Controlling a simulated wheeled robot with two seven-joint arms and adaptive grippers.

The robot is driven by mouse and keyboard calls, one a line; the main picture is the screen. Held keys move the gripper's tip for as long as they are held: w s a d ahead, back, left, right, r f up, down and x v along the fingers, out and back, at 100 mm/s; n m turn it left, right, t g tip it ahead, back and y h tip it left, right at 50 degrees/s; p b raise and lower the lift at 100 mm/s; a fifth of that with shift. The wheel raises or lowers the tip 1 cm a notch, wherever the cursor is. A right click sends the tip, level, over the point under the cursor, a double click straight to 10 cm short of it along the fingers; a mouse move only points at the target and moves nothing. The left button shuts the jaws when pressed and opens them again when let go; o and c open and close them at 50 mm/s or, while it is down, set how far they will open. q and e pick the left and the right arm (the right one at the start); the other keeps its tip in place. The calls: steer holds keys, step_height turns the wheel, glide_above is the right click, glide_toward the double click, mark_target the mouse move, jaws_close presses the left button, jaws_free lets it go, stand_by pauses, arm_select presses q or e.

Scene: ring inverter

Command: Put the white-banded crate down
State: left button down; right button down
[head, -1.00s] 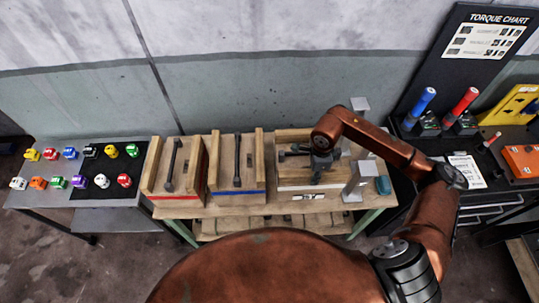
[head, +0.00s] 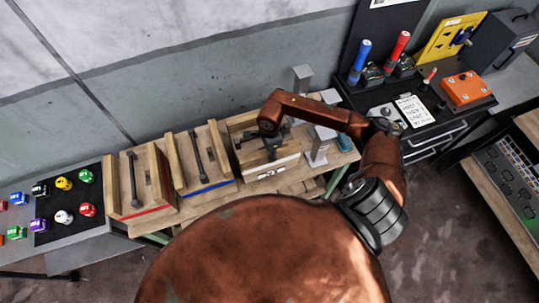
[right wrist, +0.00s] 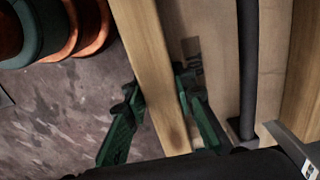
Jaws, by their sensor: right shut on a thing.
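The white-banded crate (head: 285,163) is a wooden crate at the right end of the row on the wooden bench. My right gripper (head: 272,152) is over it, with its arm coming in from the right. In the right wrist view, its green fingers (right wrist: 160,118) straddle a wooden wall of the crate (right wrist: 150,65), shut on it. A dark bar (right wrist: 248,60) lies inside the crate. The arm hides part of the crate in the head view. I cannot tell whether the crate's underside touches the bench. My left gripper is not in view.
A blue-banded crate (head: 209,188) and a red-banded crate (head: 148,210) stand to the left, each with a dark tool. A grey metal stand (head: 318,150) is close on the right. Coloured blocks lie on the far-left table (head: 80,232). A dark workstation (head: 440,125) is at right.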

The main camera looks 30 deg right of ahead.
steer(key=shift+f, duration=1)
steer(key=c, duration=1.6)
jaws_free()
step_height(320, 180, up, 12)
steer(key=shift+b, duration=1.2)
